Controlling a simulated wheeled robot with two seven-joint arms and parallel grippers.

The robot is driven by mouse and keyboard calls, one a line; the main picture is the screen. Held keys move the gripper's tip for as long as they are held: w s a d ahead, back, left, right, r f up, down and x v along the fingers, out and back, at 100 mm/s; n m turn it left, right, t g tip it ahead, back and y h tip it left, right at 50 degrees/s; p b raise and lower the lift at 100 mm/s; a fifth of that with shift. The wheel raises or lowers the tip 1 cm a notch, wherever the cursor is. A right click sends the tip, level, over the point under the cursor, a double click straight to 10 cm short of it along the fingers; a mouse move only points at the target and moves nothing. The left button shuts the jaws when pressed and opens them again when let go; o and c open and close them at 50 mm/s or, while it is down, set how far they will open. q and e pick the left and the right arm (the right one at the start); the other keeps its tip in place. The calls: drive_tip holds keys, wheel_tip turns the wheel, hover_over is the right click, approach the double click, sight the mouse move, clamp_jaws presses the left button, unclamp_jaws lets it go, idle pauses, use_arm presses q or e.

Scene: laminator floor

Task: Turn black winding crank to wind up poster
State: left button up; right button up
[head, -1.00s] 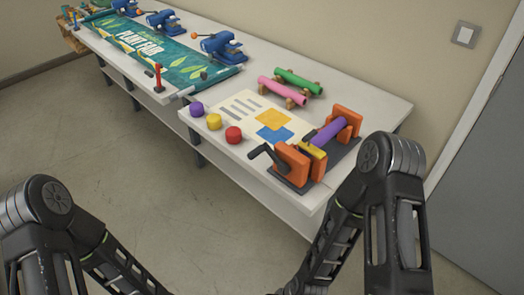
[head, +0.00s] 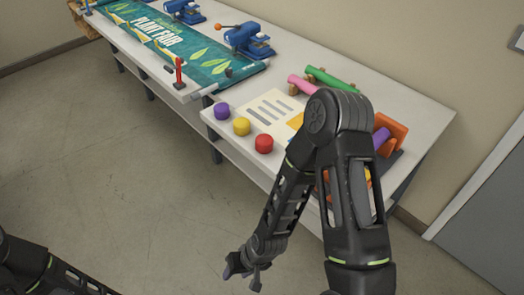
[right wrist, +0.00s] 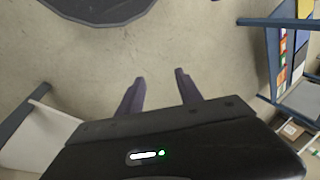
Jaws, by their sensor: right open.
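The winder with orange end blocks (head: 394,127) and a purple roller (head: 381,138) stands at the near right end of the table in the head view. My right arm covers most of it. The black winding crank is hidden behind that arm. The flat poster (head: 262,112), with grey lines and a yellow patch, lies beside the winder and is partly covered. My right gripper (head: 243,280) hangs low over the floor in front of the table, away from the winder. In the right wrist view its two fingers (right wrist: 158,90) are apart with nothing between them. My left gripper is out of view.
Purple, yellow and red knobs (head: 242,126) stand along the table's front edge. Pink and green rolls (head: 329,78) lie behind the poster. A teal plant fair banner (head: 165,40) and blue devices (head: 248,40) fill the far table. The floor in front (head: 120,160) is clear.

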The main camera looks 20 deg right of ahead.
drive_tip(key=w+d+r+m+t+b, duration=0.1)
drive_tip(key=w+d+r, duration=0.3)
drive_tip(key=w+r, duration=0.25)
drive_tip(key=w+d+r+m+t+h, duration=0.1)
drive_tip(key=w+d+r, duration=0.2)
drive_tip(key=w+r, duration=0.35)
drive_tip(key=w+d+r+m+t+b, duration=0.1)
drive_tip(key=w+d+r, duration=0.3)
drive_tip(key=w+r, duration=0.25)
drive_tip(key=s+d+r+m+g+h, duration=0.1)
drive_tip(key=s+d+r+m, duration=0.2)
drive_tip(key=d+r, duration=0.1)
drive_tip(key=s+d+r+m+g, duration=0.2)
drive_tip(key=s+d+r+m, duration=0.1)
drive_tip(key=r, duration=0.3)
drive_tip(key=s+d+r+m+g+h+b, duration=0.1)
drive_tip(key=s+d+r+m, duration=0.2)
drive_tip(key=s+d+r, duration=0.1)
drive_tip(key=shift+s+d+r+h, duration=0.1)
drive_tip(key=shift+d+r+h, duration=0.2)
drive_tip(key=shift+r, duration=0.55)
drive_tip(key=shift+w+a+f+p, duration=0.1)
drive_tip(key=shift+f+p, duration=0.1)
drive_tip(key=shift+f, duration=1.8)
drive_tip(key=shift+w+f+p, duration=0.1)
drive_tip(key=shift+f+p, duration=0.1)
drive_tip(key=shift+f, duration=1.75)
